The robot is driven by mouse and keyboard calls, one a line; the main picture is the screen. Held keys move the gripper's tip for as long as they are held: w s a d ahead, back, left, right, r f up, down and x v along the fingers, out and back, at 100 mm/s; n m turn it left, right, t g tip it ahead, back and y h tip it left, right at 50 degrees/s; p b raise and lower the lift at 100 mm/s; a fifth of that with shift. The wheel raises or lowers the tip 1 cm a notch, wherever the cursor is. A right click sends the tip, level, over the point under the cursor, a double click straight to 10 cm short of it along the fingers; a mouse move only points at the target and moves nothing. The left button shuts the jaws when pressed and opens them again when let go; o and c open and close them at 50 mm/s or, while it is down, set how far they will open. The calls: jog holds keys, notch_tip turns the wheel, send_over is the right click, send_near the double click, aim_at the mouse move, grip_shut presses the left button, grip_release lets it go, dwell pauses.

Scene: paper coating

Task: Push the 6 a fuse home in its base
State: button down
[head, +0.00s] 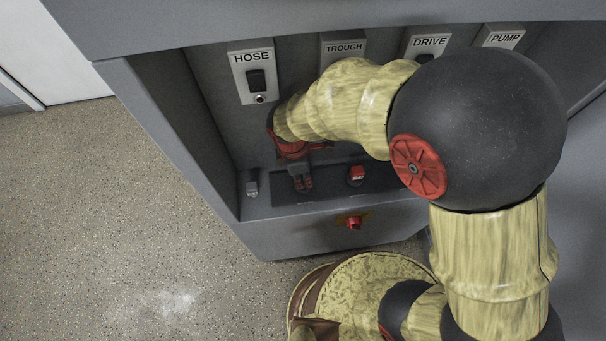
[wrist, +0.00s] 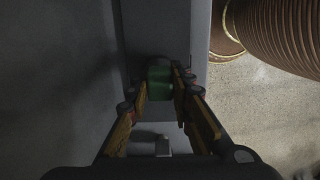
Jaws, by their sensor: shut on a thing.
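In the head view my gripper (head: 302,184) points down over the dark strip (head: 325,191) on the cabinet's lower ledge, below the HOSE and TROUGH plates. The fuse is hidden there by the fingers. I cannot make out the fuse base, nor whether the fuse touches or sits in it.
A grey fitting (head: 251,186) stands left of my gripper and a red-topped piece (head: 356,174) to its right. A red knob (head: 353,222) sticks out of the cabinet front. HOSE (head: 255,75), TROUGH (head: 343,47), DRIVE (head: 428,43) and PUMP (head: 504,38) plates line the panel.

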jog(key=shift+f, duration=0.4)
jog(key=c, duration=1.6)
grip_release()
jog(key=shift+o, duration=0.5)
notch_tip(320, 180, up, 12)
jog(key=a, duration=0.1)
jog(key=shift+s+a, duration=0.15)
jog(key=shift+a, duration=0.1)
